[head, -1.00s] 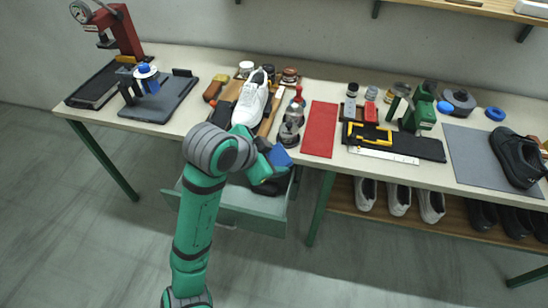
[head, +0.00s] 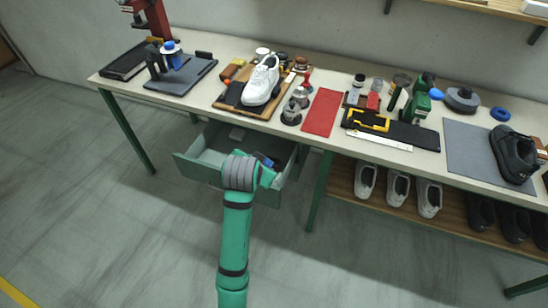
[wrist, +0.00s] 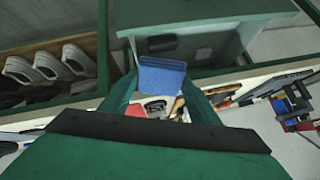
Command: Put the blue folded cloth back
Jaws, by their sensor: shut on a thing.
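The blue folded cloth (wrist: 162,76) is between the fingers of my gripper (wrist: 163,92) in the wrist view. In the head view a small part of the cloth (head: 263,159) shows past the arm, over the open drawer (head: 196,166) under the bench. The drawer also shows in the wrist view (wrist: 225,45), beyond the cloth. My arm hides the fingertips in the head view. I cannot tell whether the cloth touches the drawer.
A dark item (wrist: 163,43) and a pale grey item (head: 237,134) lie in the drawer. The bench top (head: 215,97) above holds a white shoe (head: 262,80) on a board and a red mat (head: 322,112). White shoes (head: 397,187) stand on the low shelf at right.

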